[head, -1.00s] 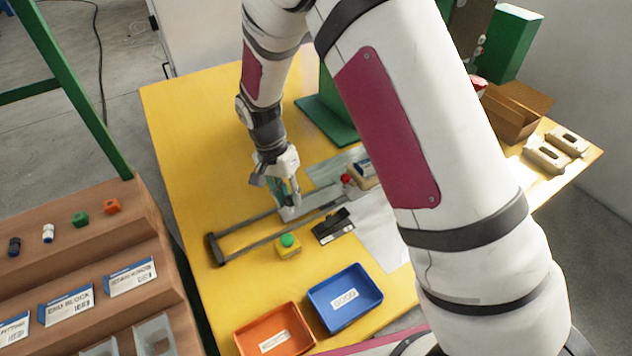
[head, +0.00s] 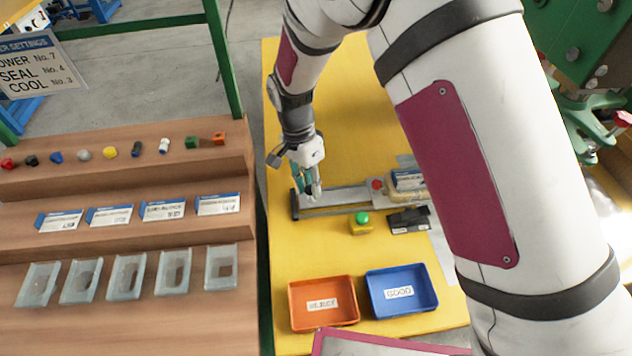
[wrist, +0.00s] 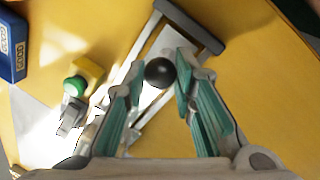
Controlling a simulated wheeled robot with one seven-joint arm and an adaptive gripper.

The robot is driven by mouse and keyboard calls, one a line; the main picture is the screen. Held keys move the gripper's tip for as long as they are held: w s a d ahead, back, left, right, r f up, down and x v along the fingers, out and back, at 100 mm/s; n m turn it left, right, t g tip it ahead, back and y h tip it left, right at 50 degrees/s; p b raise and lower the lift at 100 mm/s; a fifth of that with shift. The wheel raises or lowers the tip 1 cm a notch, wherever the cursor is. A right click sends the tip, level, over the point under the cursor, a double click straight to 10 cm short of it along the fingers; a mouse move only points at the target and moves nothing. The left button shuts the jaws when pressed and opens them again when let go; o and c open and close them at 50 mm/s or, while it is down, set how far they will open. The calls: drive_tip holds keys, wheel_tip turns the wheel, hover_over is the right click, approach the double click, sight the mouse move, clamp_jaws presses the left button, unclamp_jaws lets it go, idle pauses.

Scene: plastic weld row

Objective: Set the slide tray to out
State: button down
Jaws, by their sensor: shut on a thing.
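In the head view my fingers hide the knob.
A green button on a yellow box (head: 361,225) and a black device (head: 408,219) stand just in front of the rails. An orange reject bin (head: 323,325) and a blue good bin (head: 403,309) are nearer. A brown stepped rack (head: 180,245) stands left.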

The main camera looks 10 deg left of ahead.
drive_tip(key=shift+s+a, duration=0.1)
drive_tip(key=shift+a, duration=0.25)
drive_tip(key=c, duration=1.3)
unclamp_jaws()
drive_tip(key=shift+r, duration=0.2)
drive_tip(key=r, duration=0.3)
drive_tip(key=w+a+r, duration=0.1)
drive_tip(key=r, duration=0.7)
drive_tip(key=shift+w+a+r, duration=0.2)
drive_tip(key=shift+w+a, duration=0.05)
drive_tip(key=shift+a, duration=0.1)
